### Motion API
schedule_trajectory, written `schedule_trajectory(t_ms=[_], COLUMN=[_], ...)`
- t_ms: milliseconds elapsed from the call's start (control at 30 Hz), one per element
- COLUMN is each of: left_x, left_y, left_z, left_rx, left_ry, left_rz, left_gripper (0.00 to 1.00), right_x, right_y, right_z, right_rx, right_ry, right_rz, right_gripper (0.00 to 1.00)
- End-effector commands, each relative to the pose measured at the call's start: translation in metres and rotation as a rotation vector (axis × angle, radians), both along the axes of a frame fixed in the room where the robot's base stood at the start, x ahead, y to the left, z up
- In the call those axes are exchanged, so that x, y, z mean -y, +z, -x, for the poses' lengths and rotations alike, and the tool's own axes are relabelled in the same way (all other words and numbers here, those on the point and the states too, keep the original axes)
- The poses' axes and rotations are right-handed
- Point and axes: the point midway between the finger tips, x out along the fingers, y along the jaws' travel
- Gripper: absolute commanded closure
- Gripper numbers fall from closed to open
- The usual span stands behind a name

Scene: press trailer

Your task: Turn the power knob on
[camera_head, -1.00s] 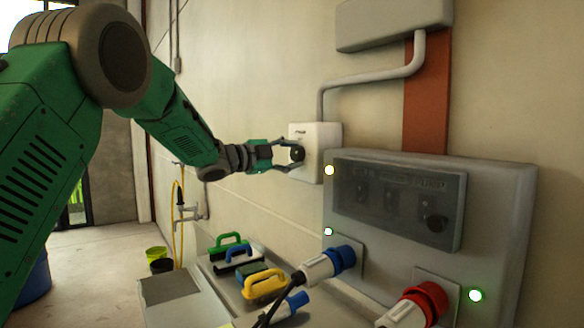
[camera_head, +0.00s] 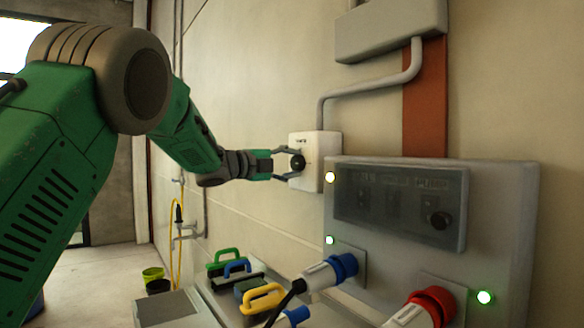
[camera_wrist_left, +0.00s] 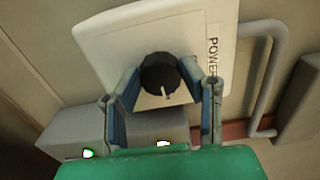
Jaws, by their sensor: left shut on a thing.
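The black round power knob (camera_head: 298,162) sits on a white box (camera_head: 327,152) on the wall, below a grey conduit. In the left wrist view the knob (camera_wrist_left: 160,74) has a pale pointer mark, and the white plate (camera_wrist_left: 115,48) carries the word POWER. My left gripper (camera_head: 292,163) is at the knob with one finger on each side of it. In the left wrist view its fingers (camera_wrist_left: 166,100) flank the knob; the exact contact is hard to see. My right gripper is in neither view.
A grey panel (camera_head: 508,215) with lit lamps stands right of the box. A blue plug (camera_head: 342,265) and a red plug (camera_head: 434,303) stick out below. Several coloured-handled tools (camera_head: 262,297) lie lower down. A yellow hose (camera_head: 178,222) hangs at the left.

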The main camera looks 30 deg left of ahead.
Motion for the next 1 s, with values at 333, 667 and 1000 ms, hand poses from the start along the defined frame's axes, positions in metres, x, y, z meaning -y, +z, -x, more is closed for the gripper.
schedule_trajectory(t_ms=[333,667,1000], left_x=[0.001,-0.002,-0.028], left_y=[-0.004,-0.002,-0.003], left_z=[0.0,0.005,0.064], left_rx=[-0.008,-0.004,-0.005], left_ry=[-0.003,-0.001,0.001], left_rz=[-0.002,-0.001,0.003], left_gripper=[0.44,0.44,0.44], right_x=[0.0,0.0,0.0], right_y=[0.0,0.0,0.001], right_z=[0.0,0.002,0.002], right_rx=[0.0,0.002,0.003], right_ry=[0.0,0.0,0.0], right_rz=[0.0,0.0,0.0], right_gripper=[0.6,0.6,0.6])
